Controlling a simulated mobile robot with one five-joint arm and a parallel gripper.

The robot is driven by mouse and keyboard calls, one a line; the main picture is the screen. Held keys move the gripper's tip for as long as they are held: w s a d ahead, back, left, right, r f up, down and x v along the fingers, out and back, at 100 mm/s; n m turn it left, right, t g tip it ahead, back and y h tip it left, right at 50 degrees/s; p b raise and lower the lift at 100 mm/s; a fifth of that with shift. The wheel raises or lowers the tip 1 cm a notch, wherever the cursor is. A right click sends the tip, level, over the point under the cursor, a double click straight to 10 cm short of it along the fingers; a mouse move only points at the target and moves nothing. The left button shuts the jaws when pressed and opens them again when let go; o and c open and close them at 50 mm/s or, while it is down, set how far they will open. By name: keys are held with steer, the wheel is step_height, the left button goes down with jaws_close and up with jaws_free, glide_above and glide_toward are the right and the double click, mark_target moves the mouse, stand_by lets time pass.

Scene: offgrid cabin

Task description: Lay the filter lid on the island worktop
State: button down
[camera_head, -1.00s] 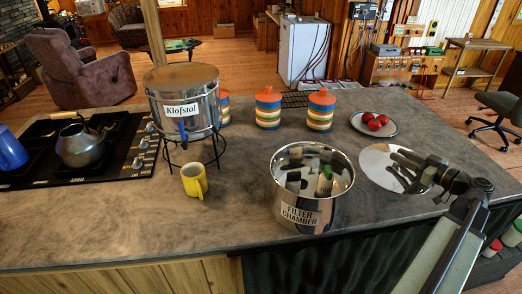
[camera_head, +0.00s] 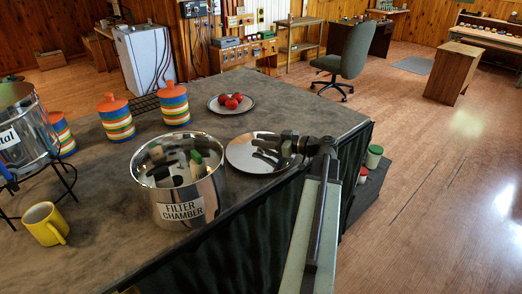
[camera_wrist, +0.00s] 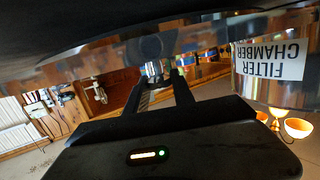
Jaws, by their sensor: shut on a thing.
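The filter lid (camera_head: 246,154) is a round, shiny metal disc just right of the filter chamber (camera_head: 176,190), over the front right part of the island worktop (camera_head: 310,115). My gripper (camera_head: 270,148) reaches over it from the right and is shut on it. I cannot tell whether the lid touches the worktop. The fingers hide part of the lid. The filter chamber is an open, labelled steel pot with light and green-topped pieces inside. In the wrist view my gripper's fingers (camera_wrist: 160,88) meet at a shiny surface, and the chamber's label (camera_wrist: 270,62) shows upside down.
A plate (camera_head: 218,106) with red fruit stands behind the lid. Striped jars (camera_head: 117,122), a yellow mug (camera_head: 45,224) and a steel pot on a stand (camera_head: 22,130) are to the left. The worktop is bare right of the plate, up to its right edge.

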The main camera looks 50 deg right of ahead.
steer(key=shift+f, duration=0.7)
steer(key=shift+r, duration=0.2)
steer(key=shift+f, duration=0.1)
steer(key=c, duration=1.1)
jaws_free()
steer(key=shift+r, duration=0.25)
steer(key=p+v, duration=0.2)
steer(key=v, duration=1)
steer(key=shift+f, duration=0.2)
